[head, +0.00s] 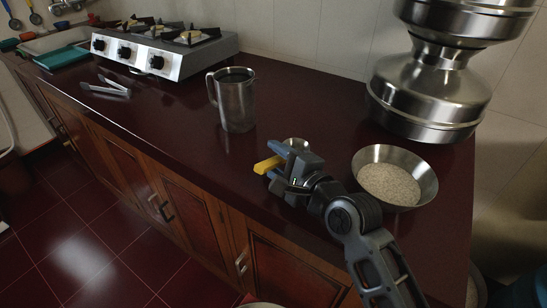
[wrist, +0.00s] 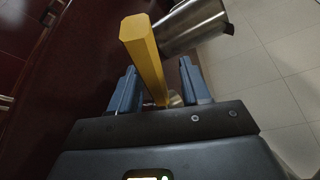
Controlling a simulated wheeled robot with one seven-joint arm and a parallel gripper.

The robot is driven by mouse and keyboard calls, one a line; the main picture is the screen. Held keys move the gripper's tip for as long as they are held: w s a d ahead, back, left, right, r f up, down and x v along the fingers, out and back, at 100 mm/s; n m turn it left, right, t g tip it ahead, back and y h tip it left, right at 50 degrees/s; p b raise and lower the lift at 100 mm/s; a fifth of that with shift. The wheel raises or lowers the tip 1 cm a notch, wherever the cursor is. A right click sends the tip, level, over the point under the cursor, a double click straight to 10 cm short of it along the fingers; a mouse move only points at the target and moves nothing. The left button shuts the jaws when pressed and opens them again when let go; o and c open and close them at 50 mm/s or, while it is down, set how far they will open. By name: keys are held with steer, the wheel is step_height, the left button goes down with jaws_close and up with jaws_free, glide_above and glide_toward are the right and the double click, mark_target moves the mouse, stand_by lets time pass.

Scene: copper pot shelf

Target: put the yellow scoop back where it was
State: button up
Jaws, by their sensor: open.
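The yellow scoop's handle (head: 268,164) sticks out to the left of my gripper (head: 287,165) near the counter's front edge in the head view. A small round metal part (head: 295,143) just behind the gripper looks like its bowl. In the wrist view the yellow handle (wrist: 143,52) lies between the two blue fingers of my gripper (wrist: 158,75). The fingers stand apart, with gaps beside the handle. The far end of the scoop is mostly hidden behind the gripper body. I cannot tell whether the scoop rests on the counter.
A metal bowl of grain (head: 395,180) stands right of my gripper. A steel jug (head: 235,100) stands behind it and also shows in the wrist view (wrist: 195,27). Stacked metal pots (head: 430,95) are back right. Tongs (head: 108,88) and a stove (head: 165,52) are left. The dark counter (head: 180,125) between is clear.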

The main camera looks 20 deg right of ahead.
steer(key=v, duration=1.1)
steer(key=shift+b, duration=0.3)
